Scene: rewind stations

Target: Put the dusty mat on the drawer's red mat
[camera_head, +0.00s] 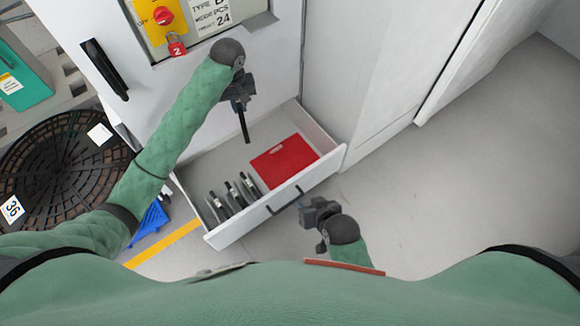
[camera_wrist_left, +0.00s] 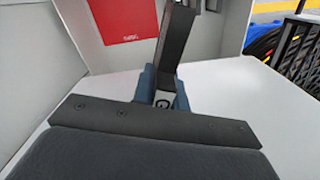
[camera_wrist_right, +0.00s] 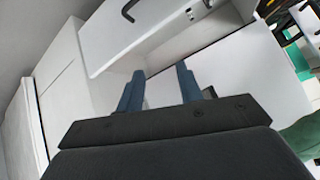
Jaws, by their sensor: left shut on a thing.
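The red mat (camera_head: 284,162) lies flat in the right part of the open drawer (camera_head: 240,228). It also shows in the left wrist view (camera_wrist_left: 115,18). My left gripper (camera_head: 240,102) is above the drawer's back side, shut on a dark, thin, bar-like thing (camera_head: 244,126) that hangs down. In the left wrist view the dark thing (camera_wrist_left: 178,40) stands out from between the fingers; it may be the dusty mat seen edge-on, but I cannot tell. My right gripper (camera_head: 308,214) is open and empty in front of the drawer; its fingers stand apart in the right wrist view (camera_wrist_right: 158,82).
Several dark upright things (camera_head: 230,196) stand in the drawer's left part. The drawer handle (camera_head: 285,200) is on its front. A cabinet with a red switch (camera_head: 163,15) rises behind. A round dark grate (camera_head: 60,165) and a blue thing (camera_head: 152,218) lie left. Floor is free at right.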

